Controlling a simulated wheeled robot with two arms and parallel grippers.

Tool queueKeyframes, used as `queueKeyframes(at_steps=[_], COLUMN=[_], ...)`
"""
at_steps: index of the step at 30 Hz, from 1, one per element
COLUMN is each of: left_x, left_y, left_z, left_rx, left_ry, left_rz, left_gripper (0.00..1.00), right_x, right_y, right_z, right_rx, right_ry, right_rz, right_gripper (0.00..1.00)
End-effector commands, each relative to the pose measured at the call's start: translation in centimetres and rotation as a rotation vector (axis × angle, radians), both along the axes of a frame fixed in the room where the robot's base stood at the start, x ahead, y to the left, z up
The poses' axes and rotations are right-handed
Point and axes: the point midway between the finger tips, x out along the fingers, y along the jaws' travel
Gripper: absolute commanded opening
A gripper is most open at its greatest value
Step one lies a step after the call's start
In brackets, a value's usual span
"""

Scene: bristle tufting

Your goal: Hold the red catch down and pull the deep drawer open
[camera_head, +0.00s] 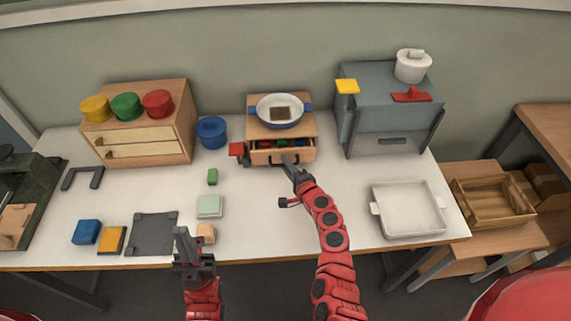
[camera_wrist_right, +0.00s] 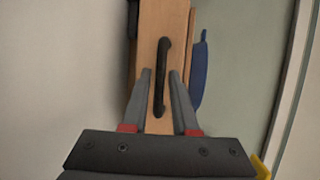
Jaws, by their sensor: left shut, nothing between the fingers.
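The small wooden cabinet (camera_head: 256,129) stands at the back middle of the table. Its drawer (camera_head: 305,155) is partly out, and red, green and blue items show inside. The red catch (camera_head: 236,149) juts out at the cabinet's left side; nothing touches it. My right gripper (camera_head: 290,163) is at the drawer front. In the right wrist view its fingers (camera_wrist_right: 159,78) lie on either side of the black handle (camera_wrist_right: 163,60), with a gap showing on the left; I cannot tell whether the right finger touches it. My left gripper (camera_head: 183,238) is shut and empty near the table's front edge, well away from the catch.
A pan (camera_head: 279,121) sits on the cabinet. A blue pot (camera_head: 211,131) stands left of the catch. A green block (camera_head: 212,177) and pale green block (camera_head: 209,206) lie between my left gripper and the catch. A white tray (camera_head: 412,231) is at right.

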Motion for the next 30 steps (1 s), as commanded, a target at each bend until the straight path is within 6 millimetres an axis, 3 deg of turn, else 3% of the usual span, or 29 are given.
queueKeyframes(at_steps=[11, 17, 30], left_x=[0.0, 0.0, 0.0], left_y=[0.0, 0.0, 0.0], left_z=[-0.02, -0.02, -0.02], left_rx=[0.0, 0.0, 0.0], left_ry=[0.0, 0.0, 0.0], left_rz=[0.0, 0.0, 0.0], left_gripper=[0.0, 0.0, 0.0], right_x=[0.49, 0.49, 0.48], right_y=[0.22, 0.22, 0.21], right_z=[-0.17, -0.17, -0.18], right_rx=[0.001, 0.0, 0.0], right_ry=[0.001, 0.002, 0.002], right_rz=[0.0, 0.0, -0.001], right_gripper=[0.27, 0.0, 0.0])
